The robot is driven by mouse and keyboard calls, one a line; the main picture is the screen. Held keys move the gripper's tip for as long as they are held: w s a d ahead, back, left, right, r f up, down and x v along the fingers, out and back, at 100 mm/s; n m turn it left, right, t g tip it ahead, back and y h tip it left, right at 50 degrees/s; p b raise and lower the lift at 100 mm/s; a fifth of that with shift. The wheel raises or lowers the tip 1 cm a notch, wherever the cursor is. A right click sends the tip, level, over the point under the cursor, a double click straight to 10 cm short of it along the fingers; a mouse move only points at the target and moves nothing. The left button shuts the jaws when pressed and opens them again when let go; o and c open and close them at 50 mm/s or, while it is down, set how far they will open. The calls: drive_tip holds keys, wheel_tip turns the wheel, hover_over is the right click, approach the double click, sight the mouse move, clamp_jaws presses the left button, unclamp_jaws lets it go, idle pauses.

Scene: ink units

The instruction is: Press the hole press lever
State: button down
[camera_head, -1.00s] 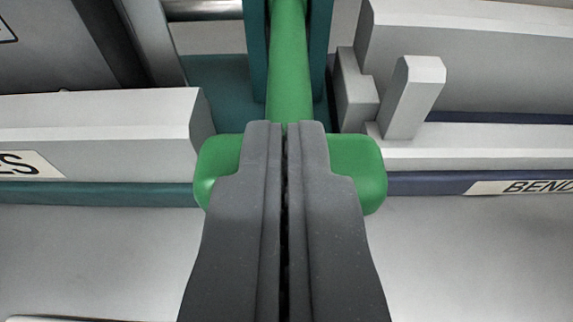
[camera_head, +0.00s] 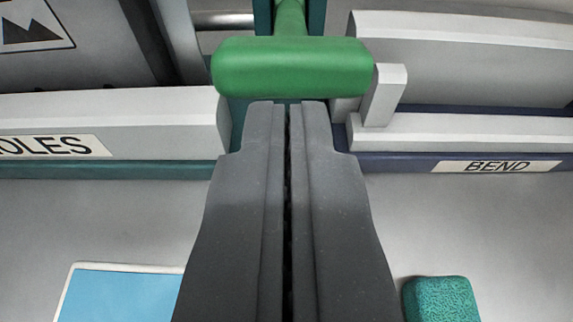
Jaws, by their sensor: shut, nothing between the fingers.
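The green hole press lever (camera_head: 292,68) is at the top middle of the view, a thick crossbar handle on a green stem. The stem runs up between teal side plates. My gripper (camera_head: 288,104) is shut and empty. Its fingertips show just below the crossbar in the picture, and the whole bar is visible above them. I cannot tell whether the tips touch it. A label ending in "OLES" (camera_head: 50,145) is on the grey unit to the left of the lever.
A grey unit with a "BEND" label (camera_head: 497,167) and a small upright grey lever (camera_head: 384,95) stands to the right. A blue panel with a white border (camera_head: 120,295) lies lower left. A teal speckled block (camera_head: 440,299) is lower right. The grey surface between is clear.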

drive_tip(key=v, duration=0.6)
drive_tip(key=shift+s+f, duration=0.1)
idle(0.4)
drive_tip(key=s+r, duration=0.5)
drive_tip(key=r, duration=0.8)
drive_tip(key=s+r, duration=0.4)
drive_tip(key=r, duration=0.8)
drive_tip(key=s+d+r, duration=0.2)
drive_tip(key=s+r, duration=1.3)
drive_tip(key=s, duration=0.1)
drive_tip(key=shift+t, duration=0.4)
